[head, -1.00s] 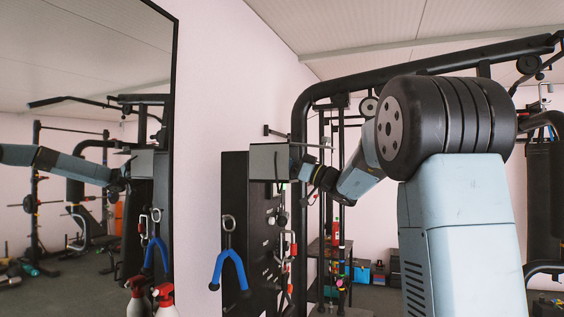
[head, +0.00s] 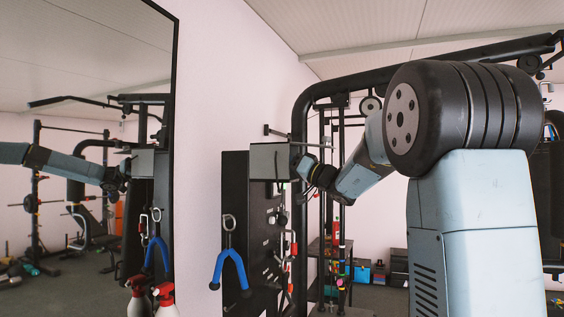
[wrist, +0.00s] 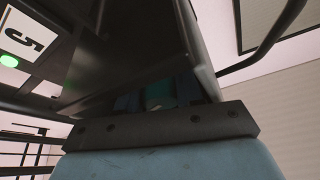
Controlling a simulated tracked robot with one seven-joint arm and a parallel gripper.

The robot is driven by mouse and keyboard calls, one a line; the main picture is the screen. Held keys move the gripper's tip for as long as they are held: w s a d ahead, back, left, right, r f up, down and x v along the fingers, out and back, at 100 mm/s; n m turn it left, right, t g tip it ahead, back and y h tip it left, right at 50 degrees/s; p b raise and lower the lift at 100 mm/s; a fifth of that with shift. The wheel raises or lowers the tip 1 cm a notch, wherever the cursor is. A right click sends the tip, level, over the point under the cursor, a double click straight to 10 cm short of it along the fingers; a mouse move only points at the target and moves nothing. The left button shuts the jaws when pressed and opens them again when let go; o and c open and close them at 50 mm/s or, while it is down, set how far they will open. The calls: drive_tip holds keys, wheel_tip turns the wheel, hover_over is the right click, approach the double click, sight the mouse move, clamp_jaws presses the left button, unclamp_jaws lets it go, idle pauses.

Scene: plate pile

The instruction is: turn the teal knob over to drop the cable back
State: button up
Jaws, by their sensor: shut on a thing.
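A small teal knob (wrist: 160,94) shows dimly in the wrist view, in the shadow under a dark box edge. The dark fingers of my gripper (wrist: 158,103) stand on both sides of it and are shut on it. In the head view my gripper (head: 299,166) is at the right side of a grey box (head: 270,161) on a black panel. The knob is hidden there by the box and my wrist. I cannot make out which cable belongs to the knob.
A blue handle (head: 230,268) hangs from a carabiner on the black panel (head: 235,190). A mirror (head: 85,150) stands at the left, with spray bottles (head: 165,297) below. The wrist view shows a number label (wrist: 27,38) and green light (wrist: 9,61) close by.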

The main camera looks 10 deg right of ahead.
drive_tip(key=shift+d+r, duration=0.1)
drive_tip(key=o, duration=0.7)
drive_tip(key=v, duration=1.3)
drive_tip(key=shift+s+d+f, duration=0.25)
